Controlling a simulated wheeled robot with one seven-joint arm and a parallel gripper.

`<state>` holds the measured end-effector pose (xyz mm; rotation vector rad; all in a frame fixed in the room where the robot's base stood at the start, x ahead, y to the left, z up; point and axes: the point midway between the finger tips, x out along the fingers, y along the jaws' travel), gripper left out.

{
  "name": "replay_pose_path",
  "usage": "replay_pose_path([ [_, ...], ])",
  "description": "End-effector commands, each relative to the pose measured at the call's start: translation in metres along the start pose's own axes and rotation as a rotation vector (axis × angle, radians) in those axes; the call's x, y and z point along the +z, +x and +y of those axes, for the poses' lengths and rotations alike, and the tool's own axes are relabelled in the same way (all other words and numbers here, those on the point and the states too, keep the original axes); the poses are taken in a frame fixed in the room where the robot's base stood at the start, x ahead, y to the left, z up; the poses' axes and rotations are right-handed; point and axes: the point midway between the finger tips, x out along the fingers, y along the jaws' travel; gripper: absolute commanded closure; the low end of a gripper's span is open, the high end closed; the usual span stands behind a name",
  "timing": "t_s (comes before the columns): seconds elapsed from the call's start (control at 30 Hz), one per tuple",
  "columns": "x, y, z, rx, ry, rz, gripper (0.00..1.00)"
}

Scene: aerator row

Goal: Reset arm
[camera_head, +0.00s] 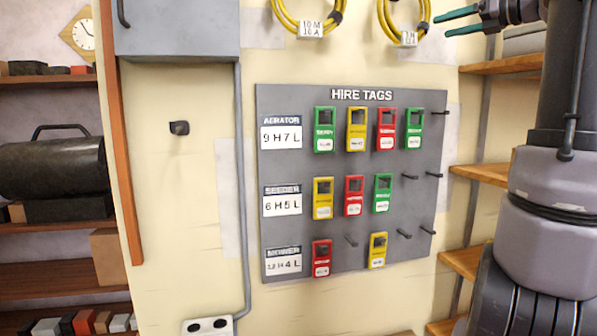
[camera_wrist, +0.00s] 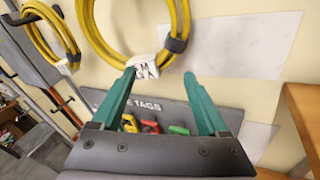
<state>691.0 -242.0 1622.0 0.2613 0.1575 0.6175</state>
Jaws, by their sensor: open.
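My gripper (camera_head: 458,21) is at the upper right of the head view, near the right-hand coiled yellow cable. Its two green fingers are apart, with nothing between them that I can see held. In the wrist view the open fingers (camera_wrist: 160,82) point toward the wall, with a yellow cable coil (camera_wrist: 100,35) and its white label beyond them. The top of the grey hire tags board (camera_wrist: 225,115) shows below and behind the fingers. My arm fills the right side of the head view.
The hire tags board (camera_head: 345,250) holds red, yellow and green tags on pegs; several pegs are bare. Two yellow cable coils (camera_head: 285,15) hang above it. Wooden shelves (camera_head: 485,172) stand at the right, dark shelves (camera_head: 55,228) at the left. A grey box (camera_head: 175,30) is on the wall.

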Motion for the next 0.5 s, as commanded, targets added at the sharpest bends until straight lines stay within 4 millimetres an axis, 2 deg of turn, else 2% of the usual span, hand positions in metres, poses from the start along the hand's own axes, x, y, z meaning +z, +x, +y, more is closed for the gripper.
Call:
replay_pose_path([
  [0.03,-0.017,0.011,0.019,0.007,-0.073,0.054,0.23],
  [0.07,-0.03,0.017,0.029,0.007,-0.132,0.096,0.23],
  [0.1,-0.052,0.024,0.044,0.014,-0.228,0.161,0.23],
  [0.17,-0.089,0.033,0.07,0.036,-0.4,0.268,0.23],
  [0.23,-0.136,0.035,0.099,0.084,-0.632,0.398,0.23],
  [0.33,-0.203,0.026,0.136,0.196,-1.008,0.572,0.23],
  [0.4,-0.249,0.012,0.157,0.307,-1.304,0.679,0.23],
  [0.5,-0.304,-0.013,0.174,0.486,-1.717,0.79,0.23],
])
